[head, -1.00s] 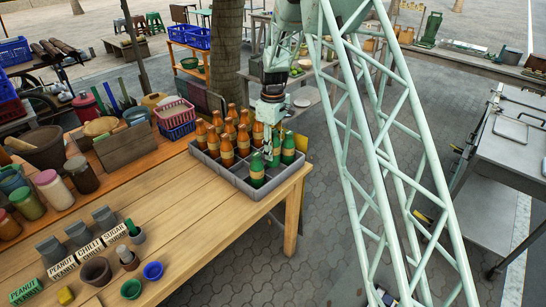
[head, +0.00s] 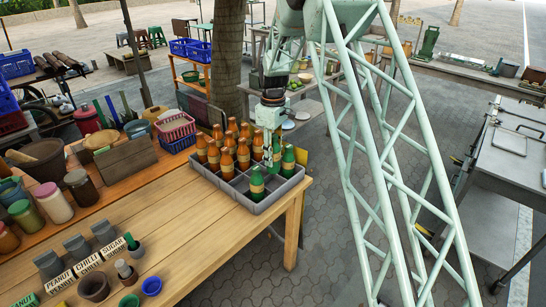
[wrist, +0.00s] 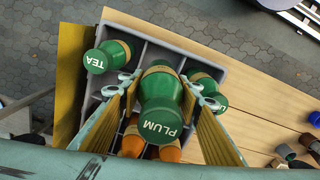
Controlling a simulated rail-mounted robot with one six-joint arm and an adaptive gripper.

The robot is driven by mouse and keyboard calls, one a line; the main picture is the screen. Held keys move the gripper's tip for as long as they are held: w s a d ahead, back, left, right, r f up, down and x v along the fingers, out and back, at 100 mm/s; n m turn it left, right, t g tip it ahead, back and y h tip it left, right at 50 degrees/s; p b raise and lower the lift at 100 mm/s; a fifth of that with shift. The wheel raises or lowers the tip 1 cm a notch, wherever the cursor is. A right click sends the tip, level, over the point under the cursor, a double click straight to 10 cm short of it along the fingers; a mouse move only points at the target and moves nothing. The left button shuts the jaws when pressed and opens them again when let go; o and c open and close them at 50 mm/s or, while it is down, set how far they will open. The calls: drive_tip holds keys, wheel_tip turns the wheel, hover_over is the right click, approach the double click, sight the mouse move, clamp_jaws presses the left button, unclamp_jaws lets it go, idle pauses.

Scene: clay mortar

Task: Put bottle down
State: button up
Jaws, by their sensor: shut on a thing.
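My gripper (wrist: 161,80) is shut on a green bottle with a PLUM cap (wrist: 160,118), its fingers on either side. In the head view my gripper (head: 272,150) is above the right part of a grey divided crate (head: 262,207) on the wooden table. The held bottle's base is hidden, so I cannot tell whether it touches the crate floor. A green TEA bottle (wrist: 96,62) stands in the crate, left in the wrist view. Another green bottle (wrist: 216,92) is on the right. Several orange bottles (head: 227,164) fill the crate's left and back cells.
Empty cells (head: 238,183) show at the crate's front. Jars, a wooden box (head: 128,158) and stacked baskets (head: 176,128) stand to the left. The table's right edge (head: 300,195) is close to the crate, with paving beyond. Spice labels and small pots stand at the front.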

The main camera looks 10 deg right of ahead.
drive_tip(key=s+f+m+p, duration=0.1)
drive_tip(key=s+f+m, duration=0.2)
drive_tip(key=s, duration=0.6)
drive_tip(key=s+f+m+p, duration=0.2)
drive_tip(key=s+m, duration=0.4)
drive_tip(key=s, duration=0.4)
drive_tip(key=shift+s+d+f+m, duration=0.15)
drive_tip(key=shift+s+f+m, duration=0.15)
drive_tip(key=shift+f, duration=0.1)
